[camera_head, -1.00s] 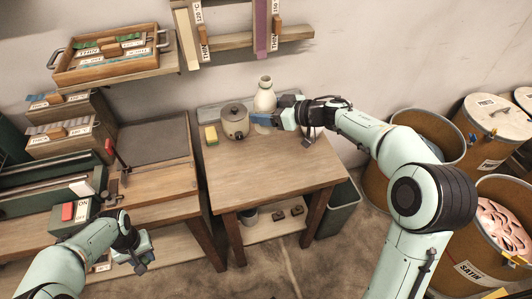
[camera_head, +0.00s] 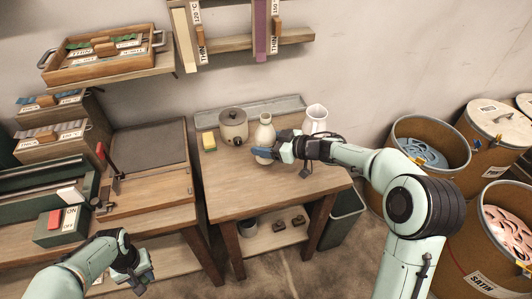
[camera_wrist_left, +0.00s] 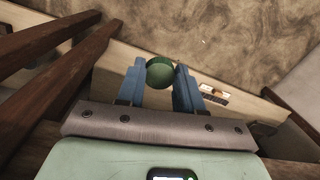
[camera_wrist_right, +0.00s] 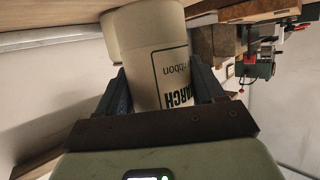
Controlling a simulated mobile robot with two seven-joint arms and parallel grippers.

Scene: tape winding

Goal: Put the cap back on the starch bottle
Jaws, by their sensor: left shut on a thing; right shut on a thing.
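The pale starch bottle (camera_head: 265,132) is upright over the table, open neck up. My right gripper (camera_head: 263,152) is shut around its lower body; I cannot tell whether its base touches the tabletop. In the right wrist view the bottle (camera_wrist_right: 155,50) lies between the fingers, its black starch label partly covered. The round green cap (camera_wrist_left: 160,72) is between the fingertips of my left gripper (camera_wrist_left: 160,78), seen in the left wrist view. In the head view my left gripper (camera_head: 146,282) is low at the front left, below the benches, and the cap cannot be made out.
The front left of the tabletop is clear. A bench with a green machine (camera_head: 50,190) stands left.

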